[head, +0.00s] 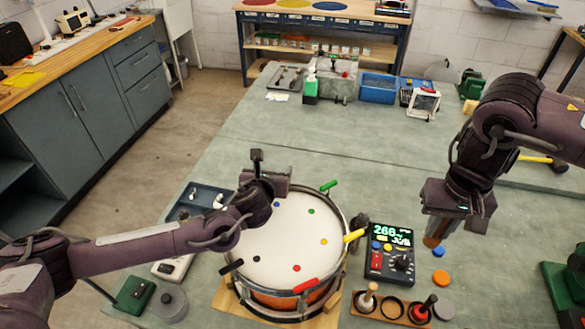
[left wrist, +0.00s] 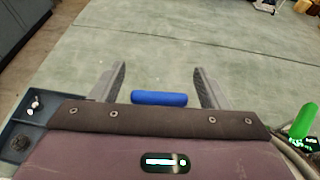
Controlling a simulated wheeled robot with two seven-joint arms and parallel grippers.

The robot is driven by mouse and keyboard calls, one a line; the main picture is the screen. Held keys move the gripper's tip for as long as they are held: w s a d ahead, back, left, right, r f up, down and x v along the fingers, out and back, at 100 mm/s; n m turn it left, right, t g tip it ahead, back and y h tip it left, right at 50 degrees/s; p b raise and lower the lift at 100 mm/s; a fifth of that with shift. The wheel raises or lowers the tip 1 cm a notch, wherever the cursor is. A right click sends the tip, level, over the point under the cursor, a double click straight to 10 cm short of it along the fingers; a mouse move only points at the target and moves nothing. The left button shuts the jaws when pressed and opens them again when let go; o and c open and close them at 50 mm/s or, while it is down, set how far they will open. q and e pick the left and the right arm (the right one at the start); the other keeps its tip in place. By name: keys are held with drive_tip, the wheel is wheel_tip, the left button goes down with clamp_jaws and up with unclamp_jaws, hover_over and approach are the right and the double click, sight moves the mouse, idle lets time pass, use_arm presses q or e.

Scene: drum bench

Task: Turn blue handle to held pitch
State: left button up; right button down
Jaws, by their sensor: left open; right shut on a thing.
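The drum (head: 290,240) has a white head with coloured dots. Green (head: 329,185), yellow (head: 354,235), red (head: 305,285) and black (head: 231,267) handles stand around its rim. The blue handle (left wrist: 159,98) shows in the left wrist view, between the spread fingers of my left gripper (left wrist: 162,82); I cannot tell how close they are in height. In the head view my left gripper (head: 258,160) is over the drum's far left rim and hides that handle. My right gripper (head: 450,215) is shut on a brown, round-ended thing (head: 433,240), mostly hidden, right of the drum.
A dark tray (head: 205,200) lies left of the drum.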

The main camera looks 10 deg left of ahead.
use_arm(q)
drive_tip(key=c, duration=1)
drive_tip(key=shift+s+a+n+g+y+b, duration=0.1)
drive_tip(key=shift+a+n+g+y+b, duration=0.1)
drive_tip(key=shift+n+g+y+b, duration=1.2)
drive_tip(key=shift+s+a+n+g+y+b, duration=0.2)
drive_tip(key=shift+n+g+y+b, duration=0.45)
drive_tip(key=shift+n+y+b, duration=1.3)
drive_tip(key=shift+s+a+n+g+y+b, duration=0.1)
drive_tip(key=shift+a+n+g+y+b, duration=0.1)
drive_tip(key=shift+n+g+y+b, duration=1.4)
use_arm(e)
wheel_tip(320, 180, down, 9)
drive_tip(key=shift+p, duration=0.35)
use_arm(q)
drive_tip(key=shift+f+n+t+y, duration=0.1)
drive_tip(key=shift+n+t+y, duration=0.3)
drive_tip(key=shift+n, duration=0.25)
use_arm(e)
drive_tip(key=shift+f, duration=0.1)
use_arm(q)
drive_tip(key=o, duration=1)
